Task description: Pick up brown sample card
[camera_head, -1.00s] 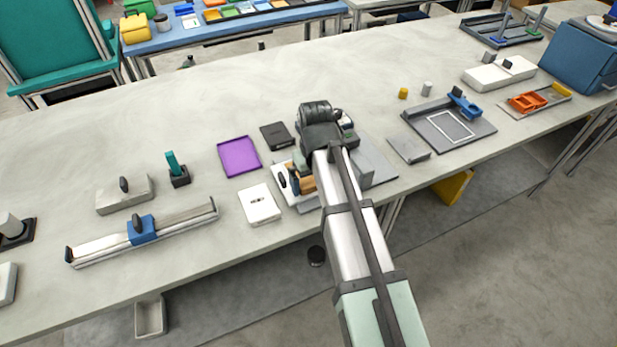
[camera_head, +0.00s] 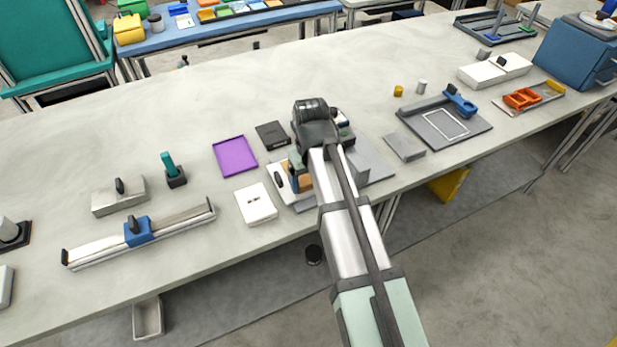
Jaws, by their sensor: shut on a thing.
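My arm reaches over the bench, and its dark wrist (camera_head: 316,125) hides much of the work area below it. My gripper (camera_head: 297,172) is low at the left of the wrist, mostly hidden, shut on a small brown piece. The piece appears to be the brown sample card (camera_head: 305,179); only part of it shows. It is close above or on a pale board with a black handle (camera_head: 279,180); I cannot tell whether they touch.
A white box (camera_head: 255,205), purple tray (camera_head: 235,156) and black flat case (camera_head: 272,135) lie to the left. A grey plate (camera_head: 375,162) and grey block (camera_head: 405,147) are to the right. The bench's front edge is close. The bench behind is clear.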

